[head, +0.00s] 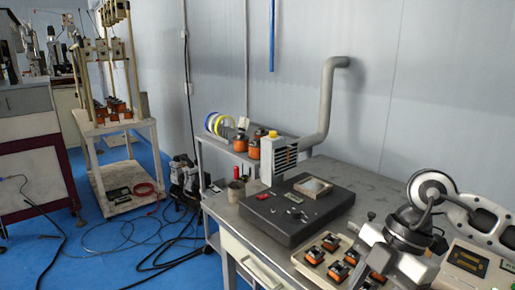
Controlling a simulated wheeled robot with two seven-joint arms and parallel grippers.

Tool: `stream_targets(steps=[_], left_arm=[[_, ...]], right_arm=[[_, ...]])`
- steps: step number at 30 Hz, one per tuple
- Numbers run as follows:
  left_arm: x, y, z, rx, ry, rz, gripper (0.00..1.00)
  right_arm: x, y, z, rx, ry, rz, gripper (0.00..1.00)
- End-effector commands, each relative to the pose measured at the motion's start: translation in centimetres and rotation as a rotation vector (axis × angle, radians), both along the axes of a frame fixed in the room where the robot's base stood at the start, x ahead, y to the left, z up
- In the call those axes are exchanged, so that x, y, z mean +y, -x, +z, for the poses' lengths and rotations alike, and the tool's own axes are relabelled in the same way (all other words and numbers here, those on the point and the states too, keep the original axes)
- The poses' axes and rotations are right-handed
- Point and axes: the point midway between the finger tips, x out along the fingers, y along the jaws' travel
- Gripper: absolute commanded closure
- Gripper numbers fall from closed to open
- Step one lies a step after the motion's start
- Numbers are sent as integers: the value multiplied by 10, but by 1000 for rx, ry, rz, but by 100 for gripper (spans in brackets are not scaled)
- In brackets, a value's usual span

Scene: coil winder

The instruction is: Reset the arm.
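A coil-winder-like machine stands at the right end of the grey metal table (362,181). It has a round grey wheel (431,188), a pale slotted arm (488,222) reaching right, and a dark round head (408,222) on a grey body. A panel with a small display (468,260) sits at its lower right, partly cut off by the frame edge. I cannot make out either of my grippers in the head view.
A black box (290,222) with small controls and a beige tray (306,262) of several orange-and-black parts sit on the table. Behind are a fume duct (328,100) and a side shelf with spools (220,124). Cables (155,238) lie on the blue floor left, near a white cart (128,184).

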Motion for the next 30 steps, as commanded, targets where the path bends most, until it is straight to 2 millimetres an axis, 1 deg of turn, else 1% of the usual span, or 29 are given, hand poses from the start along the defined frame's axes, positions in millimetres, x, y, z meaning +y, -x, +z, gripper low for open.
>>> stream_targets(steps=[1,2,4,5,6,7,9,11,12,14,15,16,17,18,20,21,23,24,26,27,30], left_arm=[[0,1,-1,3,0,0,100],[0,2,-1,4,0,0,100],[0,2,-1,5,0,0,100],[0,2,-2,5,0,0,100],[0,2,-2,5,0,0,100],[0,2,-2,6,-1,0,100],[0,3,-2,7,0,0,100],[0,3,-2,8,0,-1,100],[0,3,-2,9,0,-1,100],[0,3,-2,9,0,-1,100],[0,3,-3,9,0,-1,100],[0,3,-3,10,0,-1,100],[0,3,-3,10,0,-1,100],[0,4,-3,10,0,-1,100],[0,4,-3,10,0,-1,100],[0,4,-3,10,0,-1,100],[0,4,-3,11,0,-1,100],[0,4,-3,11,0,-1,100],[0,4,-3,11,0,-1,100],[0,4,-3,11,0,-1,100],[0,4,-3,11,0,0,100]], right_arm=[[23,9,-7,15,-103,59,58],[39,15,-8,19,-179,95,58],[79,31,-8,23,-397,173,58],[99,39,-5,21,-519,199,58],[125,49,3,8,-696,216,58],[141,54,12,-7,-829,211,58],[167,57,34,-61,-1115,137,58],[177,51,50,-124,-1320,9,58],[178,42,58,-172,-1431,-105,58],[171,25,60,-244,-1547,-315,58],[163,13,54,-289,-1587,-476,58],[154,4,47,-322,-1597,-601,58],[144,-4,35,-349,-1588,-730,58],[129,-13,14,-378,-1549,-903,58],[107,-17,-25,-399,-1436,-1146,58],[94,-14,-53,-398,-1342,-1279,58],[78,-3,-93,-375,-1193,-1433,58],[69,7,-117,-351,-1097,-1511,58],[60,26,-148,-307,-964,-1595,58],[55,39,-165,-277,-887,-1635,58],[49,66,-196,-210,-740,-1692,58]])
